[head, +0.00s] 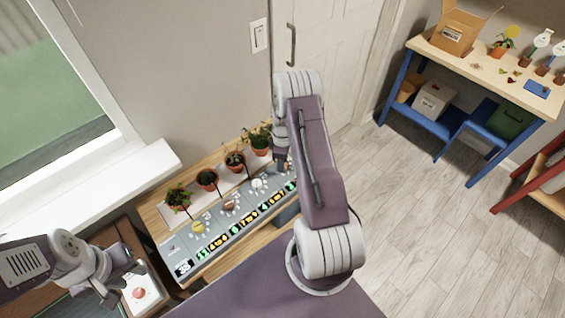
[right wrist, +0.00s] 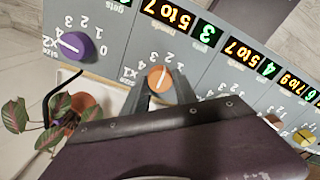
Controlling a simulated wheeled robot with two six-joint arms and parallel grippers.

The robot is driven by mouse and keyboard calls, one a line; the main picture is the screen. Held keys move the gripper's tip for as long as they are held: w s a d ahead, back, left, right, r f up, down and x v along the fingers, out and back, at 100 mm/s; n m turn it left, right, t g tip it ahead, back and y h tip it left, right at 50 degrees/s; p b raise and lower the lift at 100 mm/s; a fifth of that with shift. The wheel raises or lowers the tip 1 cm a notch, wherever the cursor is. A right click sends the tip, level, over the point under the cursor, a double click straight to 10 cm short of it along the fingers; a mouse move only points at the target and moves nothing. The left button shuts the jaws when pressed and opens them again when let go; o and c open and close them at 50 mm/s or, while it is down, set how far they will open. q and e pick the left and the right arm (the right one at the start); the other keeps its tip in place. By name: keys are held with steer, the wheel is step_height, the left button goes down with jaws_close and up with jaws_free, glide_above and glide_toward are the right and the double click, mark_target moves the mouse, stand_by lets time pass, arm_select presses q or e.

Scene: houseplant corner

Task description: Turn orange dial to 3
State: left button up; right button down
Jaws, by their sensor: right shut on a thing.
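The orange dial (right wrist: 159,79) sits on a grey control panel (right wrist: 118,70), with small white numbers around it and a pale pointer line. The right wrist view is too blurred to say which number the pointer meets. My right gripper (right wrist: 162,88) has a finger on each side of the orange dial and is shut on it. My left gripper (head: 122,285) is spread open near a pale box with a red button (head: 139,293).
A purple dial (right wrist: 75,45) is beside the orange one. A yellow dial (head: 198,227) is further along the panel. Several potted plants (head: 207,179) stand behind the panel, and a leafy one (right wrist: 55,115) is close to my right gripper. Green and orange displays line the panel's front.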

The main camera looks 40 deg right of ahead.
steer(key=n, duration=0.3)
steer(key=shift+n, duration=2.2)
steer(key=c, duration=1)
jaws_free()
steer(key=shift+o, duration=0.2)
steer(key=shift+r, duration=0.1)
step_height(320, 180, up, 9)
steer(key=b, duration=0.1)
steer(key=shift+a, duration=0.1)
